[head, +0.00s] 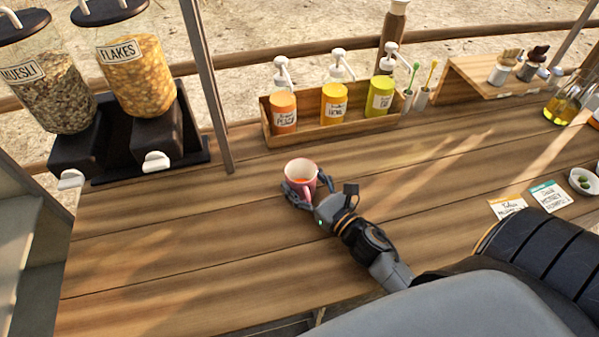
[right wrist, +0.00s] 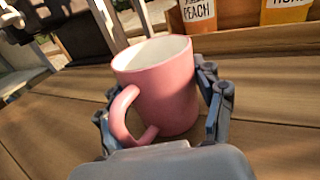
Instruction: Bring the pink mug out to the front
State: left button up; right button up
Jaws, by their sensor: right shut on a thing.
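The pink mug (head: 300,174) is upright at the middle of the wooden counter (head: 190,225), with a pale inside. It also shows large in the right wrist view (right wrist: 160,85), its handle turned toward the camera and to the left. My right gripper (head: 303,190) is shut on the mug, one finger on each side of its body; its fingers also show in the right wrist view (right wrist: 160,110). Whether the mug's base touches the counter is hard to tell. My left gripper is not in view.
Behind the mug, a wooden box (head: 330,128) holds several pump bottles. Two cereal dispensers (head: 135,75) labelled muesli and flakes stand at the back left, beside a grey post (head: 207,85). Cards (head: 549,196) and a small bowl (head: 585,181) lie at the right. The counter's front left is clear.

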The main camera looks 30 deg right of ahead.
aim_at(301, 193)
jog(key=shift+s+a+f+b, duration=0.1)
jog(key=shift+s+a+b, duration=0.15)
jog(key=shift+s, duration=0.65)
jog(key=shift+s+a+b, duration=0.1)
jog(key=shift+s+a, duration=0.1)
jog(key=shift+s, duration=0.65)
jog(key=shift+s+a+f+b, duration=0.1)
jog(key=shift+s+a+b, duration=0.15)
jog(key=shift+s, duration=0.65)
jog(key=shift+s+a+b, duration=0.25)
jog(key=shift+s+b, duration=0.05)
jog(key=shift+s, duration=0.65)
jog(key=shift+s+a+b, duration=0.2)
jog(key=shift+s+b, duration=0.05)
jog(key=shift+s, duration=0.65)
jog(key=shift+s+a+r, duration=0.1)
jog(key=shift+s+r, duration=0.05)
jog(key=shift+s, duration=0.25)
jog(key=o, duration=1.3)
